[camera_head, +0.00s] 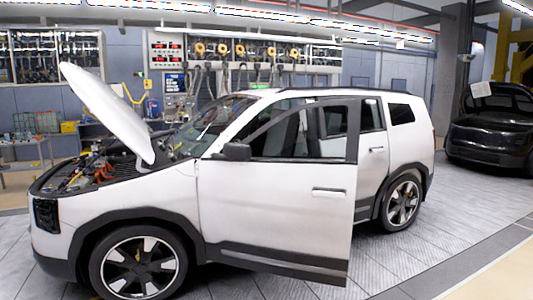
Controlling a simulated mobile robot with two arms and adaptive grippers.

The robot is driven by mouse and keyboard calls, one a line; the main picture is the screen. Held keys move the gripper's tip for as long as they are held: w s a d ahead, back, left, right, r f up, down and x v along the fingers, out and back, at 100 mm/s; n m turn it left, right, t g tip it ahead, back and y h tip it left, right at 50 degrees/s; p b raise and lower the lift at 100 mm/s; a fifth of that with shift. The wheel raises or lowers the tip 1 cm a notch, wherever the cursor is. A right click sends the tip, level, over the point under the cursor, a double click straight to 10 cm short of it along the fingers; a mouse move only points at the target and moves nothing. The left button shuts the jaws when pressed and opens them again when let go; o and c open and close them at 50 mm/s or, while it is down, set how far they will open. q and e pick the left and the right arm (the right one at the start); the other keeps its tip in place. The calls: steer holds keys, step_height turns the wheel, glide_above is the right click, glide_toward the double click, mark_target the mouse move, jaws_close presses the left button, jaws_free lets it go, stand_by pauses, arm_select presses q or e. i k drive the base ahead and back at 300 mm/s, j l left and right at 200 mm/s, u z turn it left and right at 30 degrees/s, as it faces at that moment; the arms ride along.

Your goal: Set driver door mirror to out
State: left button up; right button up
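The driver door mirror (237,152) is a small dark housing at the front lower corner of the driver door window. It appears to stick out from the door, but it is too small to tell its exact fold angle. The driver door (275,205) is white with a dark window frame and stands swung open from the white car (405,150). Neither of my grippers is in view.
The car's hood (105,112) is raised over an exposed engine bay (90,170). A workbench with crates (45,122) stands behind at left. A black car (490,128) is at the far right. The tiled floor (440,240) at front right is clear.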

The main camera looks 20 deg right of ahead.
mark_target(235, 152)
steer(key=i+l, duration=0.55)
steer(key=l, duration=0.15)
steer(key=i+l, duration=0.55)
steer(key=l, duration=0.15)
steer(key=l+z, duration=0.05)
